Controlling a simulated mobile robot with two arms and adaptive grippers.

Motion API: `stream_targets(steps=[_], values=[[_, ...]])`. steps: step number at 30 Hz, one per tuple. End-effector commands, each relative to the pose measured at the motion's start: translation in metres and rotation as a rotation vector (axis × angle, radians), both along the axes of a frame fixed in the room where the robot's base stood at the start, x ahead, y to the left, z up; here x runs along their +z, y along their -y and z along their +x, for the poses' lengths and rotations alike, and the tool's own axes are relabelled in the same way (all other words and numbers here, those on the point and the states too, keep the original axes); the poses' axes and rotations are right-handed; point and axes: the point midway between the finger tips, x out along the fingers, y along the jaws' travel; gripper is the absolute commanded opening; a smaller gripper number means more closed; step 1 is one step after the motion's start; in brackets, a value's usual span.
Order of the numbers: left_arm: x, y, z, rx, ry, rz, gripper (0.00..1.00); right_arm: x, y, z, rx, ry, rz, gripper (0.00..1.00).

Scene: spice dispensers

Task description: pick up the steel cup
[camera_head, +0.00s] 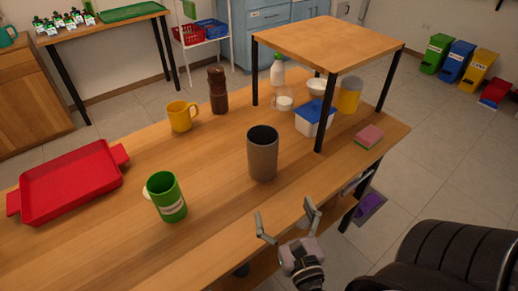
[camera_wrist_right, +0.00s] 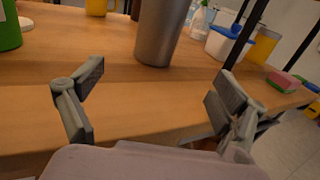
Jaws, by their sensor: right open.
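The steel cup (camera_head: 262,155) is a tall grey tumbler standing upright near the middle of the wooden table. It also shows in the right wrist view (camera_wrist_right: 162,30), upright at the top centre with its rim cut off. My right gripper (camera_head: 286,222) is at the table's front edge, in front of the cup and apart from it. Its fingers are spread wide and nothing is between them; in the right wrist view the gripper (camera_wrist_right: 150,100) points toward the cup. My left gripper is not in view.
A green mug (camera_head: 166,198) stands left of the cup, and a red tray (camera_head: 70,184) lies farther left. A yellow mug (camera_head: 181,116) and a brown pepper mill (camera_head: 217,90) stand behind. A raised wooden shelf (camera_head: 328,42) on black legs, a blue-lidded box (camera_head: 314,118) and a sponge (camera_head: 369,137) are at right.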

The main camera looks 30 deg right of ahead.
Motion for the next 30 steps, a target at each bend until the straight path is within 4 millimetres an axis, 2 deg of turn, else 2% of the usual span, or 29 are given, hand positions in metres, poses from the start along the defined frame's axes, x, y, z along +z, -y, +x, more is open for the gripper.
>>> stream_targets(steps=[5, 10, 14, 18, 25, 30], values=[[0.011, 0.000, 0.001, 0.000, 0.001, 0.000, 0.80, 0.004, 0.010, 0.029, -0.001, 0.005, -0.001, 0.91], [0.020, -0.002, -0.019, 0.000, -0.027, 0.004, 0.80, 0.004, 0.022, 0.065, -0.001, 0.005, -0.002, 0.91], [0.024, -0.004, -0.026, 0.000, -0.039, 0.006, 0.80, 0.004, 0.030, 0.090, -0.001, 0.004, -0.001, 0.91], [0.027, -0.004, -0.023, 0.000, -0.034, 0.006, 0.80, 0.001, 0.036, 0.107, 0.000, 0.002, -0.002, 0.91], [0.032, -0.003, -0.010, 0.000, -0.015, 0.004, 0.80, 0.002, 0.041, 0.123, 0.000, 0.002, -0.001, 0.91], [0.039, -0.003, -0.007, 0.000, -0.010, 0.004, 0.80, 0.003, 0.048, 0.149, -0.001, 0.002, 0.000, 0.91]])
